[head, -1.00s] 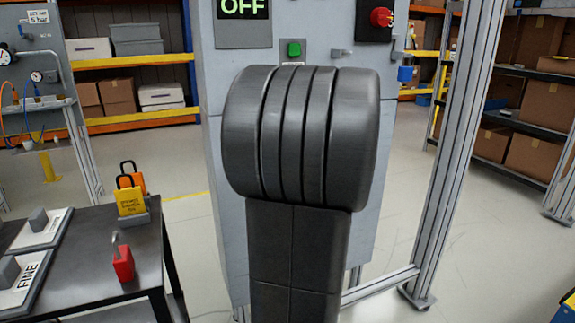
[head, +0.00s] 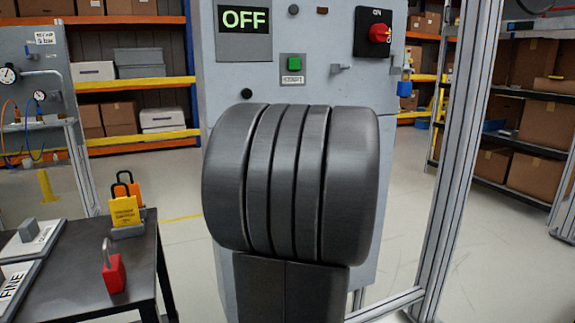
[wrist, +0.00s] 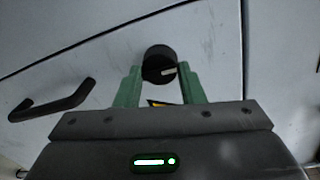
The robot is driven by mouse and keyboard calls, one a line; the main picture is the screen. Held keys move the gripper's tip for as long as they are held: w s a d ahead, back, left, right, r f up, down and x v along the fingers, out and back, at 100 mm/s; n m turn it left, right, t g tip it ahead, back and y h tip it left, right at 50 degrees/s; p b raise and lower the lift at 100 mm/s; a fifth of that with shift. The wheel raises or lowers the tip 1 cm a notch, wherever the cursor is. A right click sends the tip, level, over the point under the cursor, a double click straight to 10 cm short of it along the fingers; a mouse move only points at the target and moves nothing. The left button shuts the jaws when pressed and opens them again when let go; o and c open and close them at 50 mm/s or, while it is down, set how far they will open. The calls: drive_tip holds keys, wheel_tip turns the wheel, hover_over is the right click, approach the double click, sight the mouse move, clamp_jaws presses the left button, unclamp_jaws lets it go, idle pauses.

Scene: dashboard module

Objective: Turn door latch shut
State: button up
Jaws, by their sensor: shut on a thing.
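The door latch (wrist: 160,60) is a round black knob with a short white mark on its face, on the pale grey cabinet door in the wrist view. My gripper (wrist: 160,75) has its two green fingers on either side of the knob and is shut on it. The white mark lies close to level, slightly tilted. A black bar handle (wrist: 52,102) is on the door to the left of the latch. In the head view my own arm blocks the lower cabinet front, and my gripper and the latch are hidden behind it.
The grey cabinet (head: 222,80) carries an OFF display (head: 245,18), a green button (head: 294,64) and a red rotary switch (head: 380,33). A dark table (head: 130,255) with padlocks stands at left. A metal frame post (head: 455,150) stands at right.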

drive_tip(key=o, duration=1)
drive_tip(key=p+v, duration=0.2)
drive_tip(key=v, duration=1.2)
drive_tip(key=shift+w+r, duration=0.1)
drive_tip(key=b+x, duration=0.2)
drive_tip(key=x, duration=1.2)
